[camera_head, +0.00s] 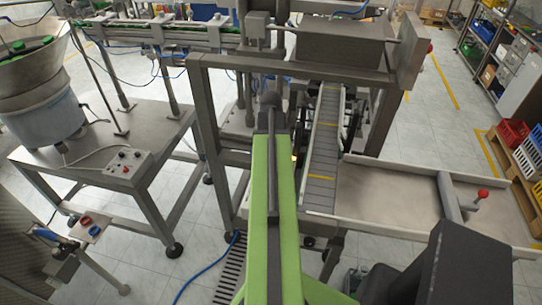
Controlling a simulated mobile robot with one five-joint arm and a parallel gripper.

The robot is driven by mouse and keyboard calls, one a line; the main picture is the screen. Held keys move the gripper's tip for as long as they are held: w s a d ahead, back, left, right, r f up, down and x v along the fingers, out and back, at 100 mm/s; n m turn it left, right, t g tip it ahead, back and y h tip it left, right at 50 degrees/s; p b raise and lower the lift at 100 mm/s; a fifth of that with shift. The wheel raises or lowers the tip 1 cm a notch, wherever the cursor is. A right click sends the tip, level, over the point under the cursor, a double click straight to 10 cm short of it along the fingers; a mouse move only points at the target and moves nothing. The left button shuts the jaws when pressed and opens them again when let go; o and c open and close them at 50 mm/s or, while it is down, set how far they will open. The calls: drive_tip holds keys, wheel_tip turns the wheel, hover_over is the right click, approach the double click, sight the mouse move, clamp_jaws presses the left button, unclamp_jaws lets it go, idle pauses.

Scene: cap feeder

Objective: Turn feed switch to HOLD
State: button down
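A small grey control box (130,163) with several small knobs or buttons stands on the metal table at the left, beside the bowl feeder. It may carry the feed switch, but its labels and switch position are too small to read. My green arm (263,215) extends from the bottom middle toward the middle of the picture, well to the right of the box. No gripper fingers can be made out.
The bowl feeder (40,85) stands on the metal table (80,150). A small panel with red and blue parts (87,222) is at the lower left. A metal frame and conveyor (322,150) are ahead. A tray (390,190) with a red-knobbed lever (482,194) is at right.

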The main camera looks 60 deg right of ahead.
idle(0.4)
drive_tip(key=c, duration=0.9)
unclamp_jaws()
drive_tip(key=shift+r, duration=0.1)
wheel_tip(320, 180, up, 17)
drive_tip(key=p, duration=1.7)
drive_tip(key=shift+r, duration=0.1)
